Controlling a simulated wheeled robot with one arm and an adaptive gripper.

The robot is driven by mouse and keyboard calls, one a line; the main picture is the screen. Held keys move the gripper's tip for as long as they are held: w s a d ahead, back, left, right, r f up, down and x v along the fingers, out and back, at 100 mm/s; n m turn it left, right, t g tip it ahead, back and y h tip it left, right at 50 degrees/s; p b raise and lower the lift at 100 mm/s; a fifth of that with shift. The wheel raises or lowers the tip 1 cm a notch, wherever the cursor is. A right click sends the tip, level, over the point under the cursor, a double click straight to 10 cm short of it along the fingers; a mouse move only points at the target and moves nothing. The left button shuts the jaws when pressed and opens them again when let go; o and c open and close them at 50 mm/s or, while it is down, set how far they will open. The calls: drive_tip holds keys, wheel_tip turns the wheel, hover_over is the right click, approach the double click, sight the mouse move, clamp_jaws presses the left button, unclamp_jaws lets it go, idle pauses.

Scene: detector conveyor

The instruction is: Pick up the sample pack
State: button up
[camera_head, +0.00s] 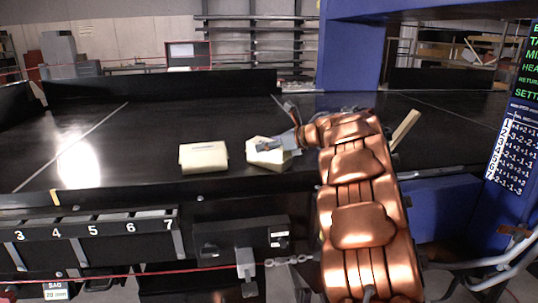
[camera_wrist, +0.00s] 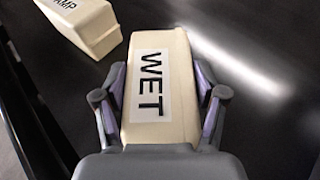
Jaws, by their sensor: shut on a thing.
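A cream, box-shaped pack (camera_wrist: 172,62) with a white label reading "WET" lies between the fingers of my gripper (camera_wrist: 160,102) in the wrist view. The fingers press on its two long sides. In the head view this pack (camera_head: 268,160) is on or just above the black conveyor, partly hidden by my gripper (camera_head: 272,145). A second cream pack (camera_head: 204,157) sits to its left on the belt. It also shows at the upper left of the wrist view (camera_wrist: 92,28), its label partly cut off and ending in "AMP". I see no label reading "sample".
The black conveyor belt (camera_head: 130,150) is wide and mostly clear, with a dark raised wall behind it. A blue detector frame (camera_head: 352,55) stands behind my arm at the right. A numbered rail (camera_head: 90,228) runs along the front edge. A beige strip (camera_head: 405,130) leans at the right.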

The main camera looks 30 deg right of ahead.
drive_tip(key=c, duration=0.7)
